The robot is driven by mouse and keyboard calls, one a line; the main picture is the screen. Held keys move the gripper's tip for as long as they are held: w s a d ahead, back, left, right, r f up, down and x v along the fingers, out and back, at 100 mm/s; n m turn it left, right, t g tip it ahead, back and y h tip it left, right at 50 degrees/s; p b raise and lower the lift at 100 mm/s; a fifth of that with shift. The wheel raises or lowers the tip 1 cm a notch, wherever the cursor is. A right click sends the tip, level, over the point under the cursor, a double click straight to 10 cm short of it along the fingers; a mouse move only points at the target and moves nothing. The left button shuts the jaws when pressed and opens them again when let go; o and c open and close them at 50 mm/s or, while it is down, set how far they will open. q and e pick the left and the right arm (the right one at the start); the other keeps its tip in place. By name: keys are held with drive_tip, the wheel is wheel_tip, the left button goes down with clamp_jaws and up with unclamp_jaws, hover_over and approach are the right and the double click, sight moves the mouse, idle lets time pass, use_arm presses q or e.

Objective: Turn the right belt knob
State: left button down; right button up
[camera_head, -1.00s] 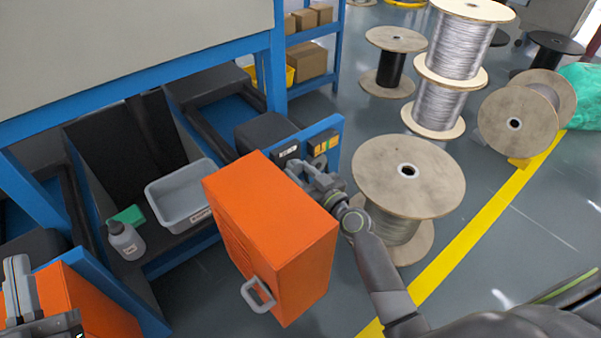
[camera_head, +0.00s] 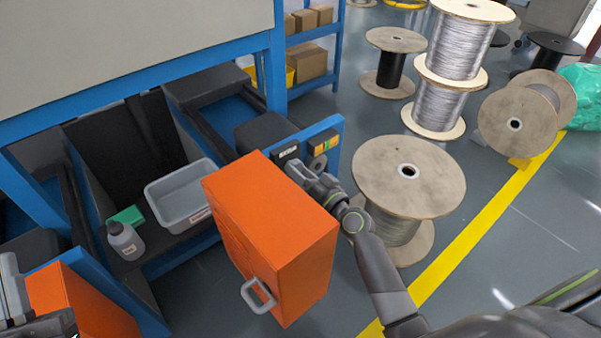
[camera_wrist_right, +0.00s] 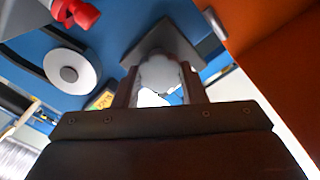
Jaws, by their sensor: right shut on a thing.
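My right gripper (camera_head: 297,171) is at the blue beam's end, behind the orange box. In the right wrist view its two fingers (camera_wrist_right: 160,88) are closed around a round light-grey knob (camera_wrist_right: 160,72). The knob sits in front of a grey square plate (camera_wrist_right: 168,38) on the blue panel. In the head view the gripper hides the knob. My left gripper (camera_head: 14,290) is partly in view at the lower left edge; its jaws cannot be made out.
The orange box (camera_head: 270,225) with a grey handle stands close beside my right gripper. A wooden cable spool (camera_head: 408,175) stands to its right. In the wrist view a grey disc (camera_wrist_right: 72,68) and a red knob (camera_wrist_right: 76,12) are on the blue panel at left.

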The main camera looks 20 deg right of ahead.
idle(0.5)
drive_tip(key=o, duration=1)
